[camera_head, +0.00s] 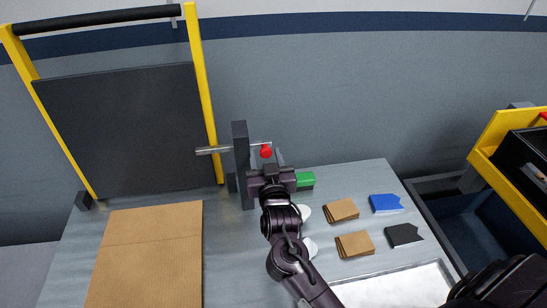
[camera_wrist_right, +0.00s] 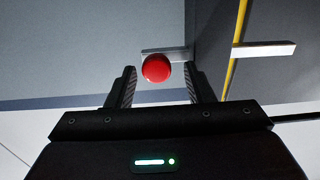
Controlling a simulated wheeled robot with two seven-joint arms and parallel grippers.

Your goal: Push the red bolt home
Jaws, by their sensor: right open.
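The red knob (camera_head: 266,151) of the bolt sits at the right of a dark upright post (camera_head: 242,165). The bolt's grey metal rod (camera_head: 211,150) sticks out on the post's left side and reaches the yellow-edged gate frame (camera_head: 205,95). My right gripper (camera_head: 270,167) is just in front of the knob, with its arm coming from below. In the right wrist view the red knob (camera_wrist_right: 156,68) shows between the open fingertips (camera_wrist_right: 162,75); I cannot tell whether they touch it. My left gripper is not in view.
A green block (camera_head: 305,179) lies just right of my right gripper. Brown stacks (camera_head: 342,210), a blue piece (camera_head: 386,203) and a black piece (camera_head: 404,235) lie further right on the grey table (camera_head: 335,180). A brown board (camera_head: 150,250) lies left. A white tray (camera_head: 400,290) is in front.

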